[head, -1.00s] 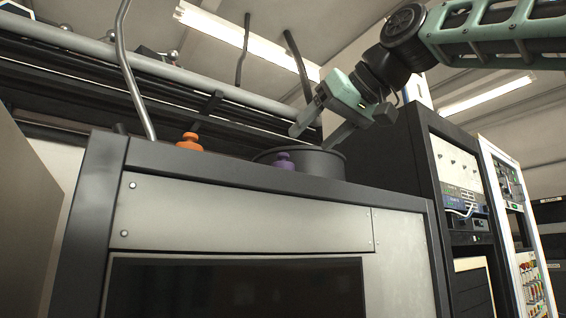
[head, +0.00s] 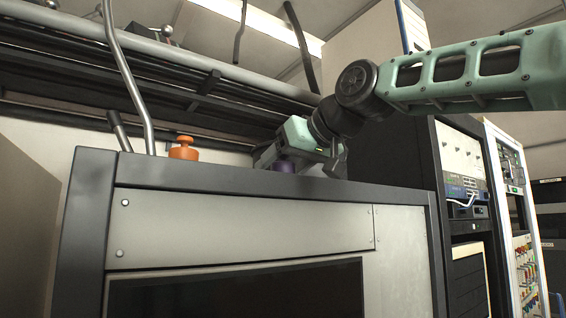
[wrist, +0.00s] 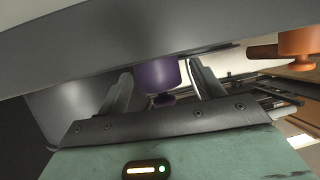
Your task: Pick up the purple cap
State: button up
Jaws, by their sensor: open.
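The purple cap (head: 282,166) stands at the top edge of the grey cabinet, partly covered by the gripper in the head view. In the wrist view the purple cap (wrist: 157,76) sits between my two fingers, with a gap visible on each side. My gripper (head: 300,160) is open, low over the cabinet top, with its fingers on either side of the cap. I see no clear contact between fingers and cap.
An orange cap (head: 184,148) stands to the left on the cabinet (head: 240,233); it also shows at the wrist view's right edge (wrist: 298,43). A grey rounded surface (wrist: 70,108) is close on the wrist view's left. A bent metal rod (head: 130,75) rises at the left.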

jog(key=c, duration=1.1)
jog(key=shift+o, duration=0.2)
jog(key=shift+r, duration=0.1)
